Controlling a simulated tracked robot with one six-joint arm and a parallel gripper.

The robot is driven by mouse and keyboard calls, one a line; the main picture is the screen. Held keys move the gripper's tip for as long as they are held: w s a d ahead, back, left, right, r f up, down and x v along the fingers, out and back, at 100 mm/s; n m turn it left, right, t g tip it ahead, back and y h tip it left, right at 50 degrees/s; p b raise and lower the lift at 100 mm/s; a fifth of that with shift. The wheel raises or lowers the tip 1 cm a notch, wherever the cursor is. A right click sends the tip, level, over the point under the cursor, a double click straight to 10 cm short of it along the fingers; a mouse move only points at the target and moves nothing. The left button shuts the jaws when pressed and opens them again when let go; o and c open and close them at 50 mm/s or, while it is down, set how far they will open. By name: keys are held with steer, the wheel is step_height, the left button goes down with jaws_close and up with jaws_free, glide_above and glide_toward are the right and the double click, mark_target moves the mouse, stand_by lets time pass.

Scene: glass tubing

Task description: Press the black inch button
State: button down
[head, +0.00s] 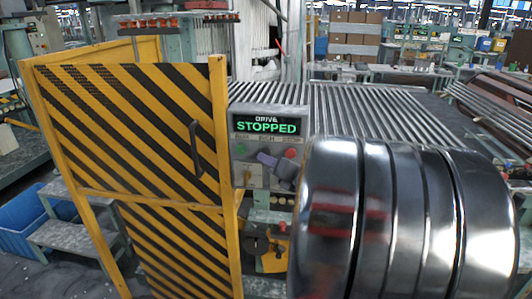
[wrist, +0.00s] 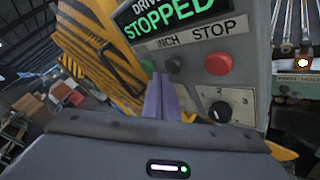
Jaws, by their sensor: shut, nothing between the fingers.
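The black inch button (wrist: 175,65) sits below the INCH label on the grey control panel (head: 270,114), seen in the wrist view. A green button (wrist: 147,66) is to its left and the red stop button (wrist: 218,62) to its right. My gripper (wrist: 160,80) is shut and empty, its purple fingers pointing at the panel. Its tips appear just left of and below the black button; I cannot tell whether they touch anything. In the head view my gripper (head: 264,158) is in front of the panel's button row and hides the black button.
A black knob (wrist: 220,111) is below the red button. A yellow and black striped guard door (head: 130,130) stands close to the panel's left.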

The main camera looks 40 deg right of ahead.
steer(key=shift+w+d, duration=0.1)
steer(key=shift+d, duration=0.05)
steer(key=shift+w+d, duration=0.1)
steer(key=shift+d, duration=0.1)
stand_by(0.3)
steer(key=shift+w+d, duration=0.3)
steer(key=shift+d, duration=0.1)
stand_by(1.1)
steer(key=shift+s+a+r, duration=0.1)
steer(key=shift+a, duration=0.05)
steer(key=shift+s+a, duration=0.45)
steer(key=shift+a, duration=0.15)
stand_by(0.4)
steer(key=s+a, duration=0.1)
steer(key=a, duration=0.1)
steer(key=s+a, duration=0.2)
stand_by(0.5)
stand_by(0.7)
